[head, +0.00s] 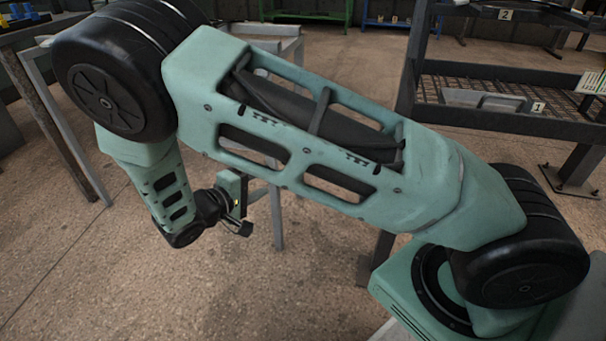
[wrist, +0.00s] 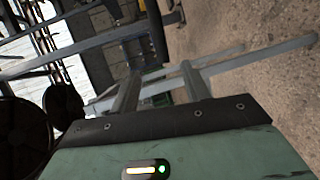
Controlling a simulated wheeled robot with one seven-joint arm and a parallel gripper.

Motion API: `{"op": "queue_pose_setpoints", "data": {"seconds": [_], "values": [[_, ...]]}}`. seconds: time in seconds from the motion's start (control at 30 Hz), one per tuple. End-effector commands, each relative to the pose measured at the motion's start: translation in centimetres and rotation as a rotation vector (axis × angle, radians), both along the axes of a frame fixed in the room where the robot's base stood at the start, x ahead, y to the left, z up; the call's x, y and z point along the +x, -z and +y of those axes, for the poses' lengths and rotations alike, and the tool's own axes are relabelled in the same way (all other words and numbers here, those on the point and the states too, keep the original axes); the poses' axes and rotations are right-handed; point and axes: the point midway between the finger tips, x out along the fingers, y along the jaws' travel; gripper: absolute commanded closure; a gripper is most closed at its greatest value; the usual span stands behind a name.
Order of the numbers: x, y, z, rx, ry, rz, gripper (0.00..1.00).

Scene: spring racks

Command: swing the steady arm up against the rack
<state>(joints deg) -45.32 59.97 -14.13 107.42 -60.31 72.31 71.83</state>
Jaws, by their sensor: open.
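My gripper (wrist: 160,85) is open, its two grey fingers apart with nothing held between them. In the head view it hangs low at the left of centre (head: 248,210), partly seen edge-on. A dark metal rack (head: 412,85) stands at the right with shelves tagged 1 and 2, well apart from my gripper. I cannot pick out the steady arm for certain; my own arm crosses the middle of the head view and hides much behind it.
A grey metal frame (head: 279,222) stands behind my arm; long grey bars (wrist: 265,55) show beyond my fingers in the wrist view. A grey tray (head: 485,101) lies on the rack's shelf 1. Green and blue racks stand far back. The brown floor (head: 90,270) is clear at lower left.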

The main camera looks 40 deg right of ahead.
Motion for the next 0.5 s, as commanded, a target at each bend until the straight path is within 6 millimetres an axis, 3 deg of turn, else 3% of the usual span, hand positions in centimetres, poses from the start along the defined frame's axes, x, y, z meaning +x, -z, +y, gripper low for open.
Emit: {"op": "queue_pose_setpoints", "data": {"seconds": [0.17, 0.5], "values": [[0.6, 0.5, -1.4, -0.010, -0.003, -0.011, 0.53], [2.2, 2.1, -7.9, -0.008, -0.001, -0.008, 0.53]]}}
